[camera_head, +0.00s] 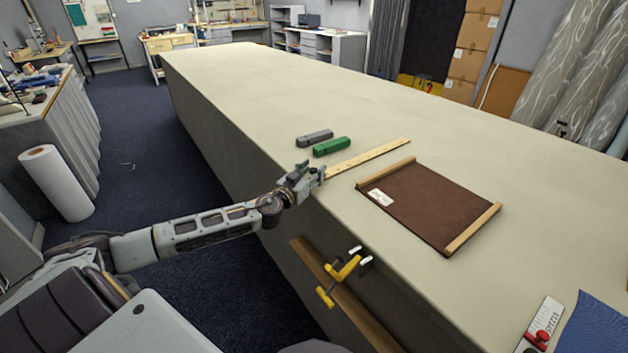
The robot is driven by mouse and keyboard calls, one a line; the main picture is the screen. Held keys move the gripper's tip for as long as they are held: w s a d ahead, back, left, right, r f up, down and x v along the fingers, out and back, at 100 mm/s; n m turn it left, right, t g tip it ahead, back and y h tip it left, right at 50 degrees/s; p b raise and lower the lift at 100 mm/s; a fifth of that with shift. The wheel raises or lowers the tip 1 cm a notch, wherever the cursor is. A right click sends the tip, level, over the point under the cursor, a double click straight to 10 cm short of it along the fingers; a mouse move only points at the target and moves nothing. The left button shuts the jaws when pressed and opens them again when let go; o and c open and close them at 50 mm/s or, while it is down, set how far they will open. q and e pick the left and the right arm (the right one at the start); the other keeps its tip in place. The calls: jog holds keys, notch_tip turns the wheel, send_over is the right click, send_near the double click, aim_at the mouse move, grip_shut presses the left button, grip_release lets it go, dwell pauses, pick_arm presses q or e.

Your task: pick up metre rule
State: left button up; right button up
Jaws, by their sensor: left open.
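The metre rule (372,155) is a pale wooden strip lying flat on the cloth table (420,120). It runs from my left gripper up and to the right. My left gripper (322,172) is open at the rule's near left end, by the table's edge. The gripper covers that end of the rule, and I cannot tell whether the fingers touch it. My right gripper is not in view.
A grey block (314,138) and a green block (332,147) lie just beyond the rule. A brown board with wooden bars (425,205) lies on its near side. A yellow clamp (342,272) is at the table's front edge. The far table top is clear.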

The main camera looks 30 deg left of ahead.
pick_arm(q)
jog(key=shift+w, duration=0.3)
dwell(0.4)
grip_shut()
